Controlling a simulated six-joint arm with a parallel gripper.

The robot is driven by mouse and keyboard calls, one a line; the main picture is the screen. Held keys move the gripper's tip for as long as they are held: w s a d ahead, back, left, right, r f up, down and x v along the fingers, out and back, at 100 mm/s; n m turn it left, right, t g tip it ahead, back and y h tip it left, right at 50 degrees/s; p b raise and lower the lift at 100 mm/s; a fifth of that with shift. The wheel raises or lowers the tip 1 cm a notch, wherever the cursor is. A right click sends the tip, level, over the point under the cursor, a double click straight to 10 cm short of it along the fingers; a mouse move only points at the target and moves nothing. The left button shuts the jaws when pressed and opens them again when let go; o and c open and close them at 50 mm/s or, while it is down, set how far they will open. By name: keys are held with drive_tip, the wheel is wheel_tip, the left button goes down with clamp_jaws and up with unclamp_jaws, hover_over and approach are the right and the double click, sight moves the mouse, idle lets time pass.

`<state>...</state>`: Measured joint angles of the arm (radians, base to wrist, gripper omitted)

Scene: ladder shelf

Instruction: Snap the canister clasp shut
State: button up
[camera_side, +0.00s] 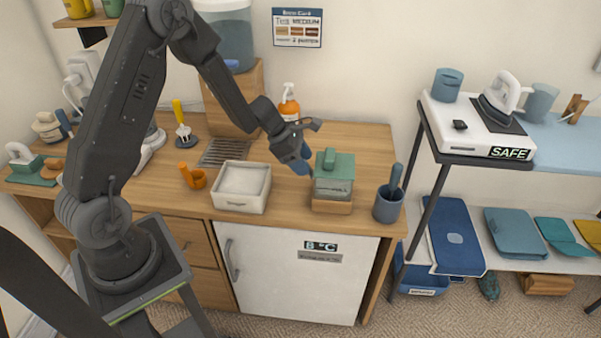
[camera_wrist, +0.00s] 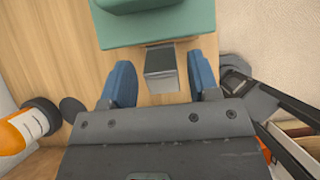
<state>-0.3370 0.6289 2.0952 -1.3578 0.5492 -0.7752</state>
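The canister has a green lid (camera_side: 336,163), a clear body (camera_side: 332,187) and a wooden base (camera_side: 332,206), and stands on the wooden counter near its front edge. In the wrist view the green lid (camera_wrist: 165,22) fills the top, and a grey metal clasp (camera_wrist: 161,66) sticks out from its edge. How far the clasp stands from the body is unclear. My gripper (camera_side: 302,166) is just left of the canister. In the wrist view my gripper (camera_wrist: 162,84) is open, its blue fingers on either side of the clasp with visible gaps. The side view does not show the clasp clearly.
An orange bottle (camera_side: 289,105) stands behind my gripper. The counter's back right is clear.

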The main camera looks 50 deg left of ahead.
drive_tip(key=v, duration=0.7)
idle(0.6)
idle(0.8)
